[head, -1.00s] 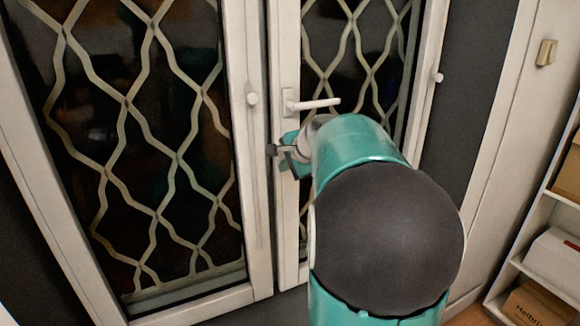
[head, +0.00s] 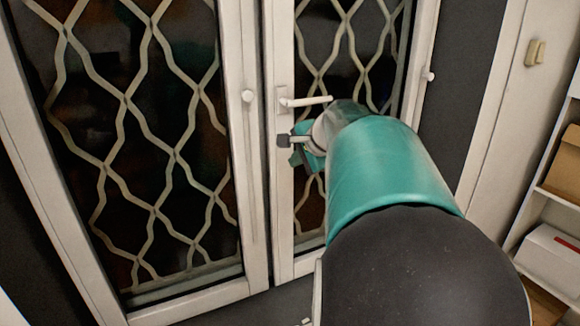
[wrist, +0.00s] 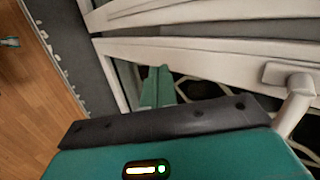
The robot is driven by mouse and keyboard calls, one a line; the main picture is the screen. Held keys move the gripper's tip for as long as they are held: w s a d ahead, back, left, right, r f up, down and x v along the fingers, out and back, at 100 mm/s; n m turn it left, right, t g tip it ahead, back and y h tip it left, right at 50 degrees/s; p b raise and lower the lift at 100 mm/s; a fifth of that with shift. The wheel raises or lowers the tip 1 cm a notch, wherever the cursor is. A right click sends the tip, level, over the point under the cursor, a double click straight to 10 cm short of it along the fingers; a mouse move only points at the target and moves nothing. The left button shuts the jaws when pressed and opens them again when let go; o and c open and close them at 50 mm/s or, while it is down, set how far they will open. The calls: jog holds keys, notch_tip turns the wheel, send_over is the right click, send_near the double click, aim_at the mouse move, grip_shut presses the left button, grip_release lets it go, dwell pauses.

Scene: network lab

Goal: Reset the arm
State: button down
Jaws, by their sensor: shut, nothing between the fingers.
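My gripper (head: 293,142) is in front of the right door leaf, just below its white lever handle (head: 305,101). My teal arm hides part of it in the head view. In the wrist view the two slim teal fingers (wrist: 158,88) lie side by side, shut and empty. The handle also shows at the right of the wrist view (wrist: 296,100), beside the gripper body and apart from the fingers. I cannot tell from the head view whether the gripper touches the door.
The left glass door leaf (head: 258,200) with its wavy lattice looks closed beside the right one. A white shelf (head: 540,205) with cardboard boxes (head: 568,165) stands at the far right.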

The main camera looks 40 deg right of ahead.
jog(key=s+a+f+n+g+y, duration=0.15)
jog(key=a+n, duration=0.35)
jog(key=a, duration=0.6)
jog(key=s+a+f+n+g, duration=0.1)
jog(key=s+a+f+n, duration=0.3)
jog(key=a, duration=0.7)
jog(key=s+a+f+n+g, duration=0.1)
jog(key=s+a+f+n, duration=0.4)
jog(key=s+a+n, duration=0.4)
jog(key=shift+s+a+f+n, duration=0.25)
jog(key=shift+a+f+n, duration=0.05)
jog(key=shift+a+n, duration=0.8)
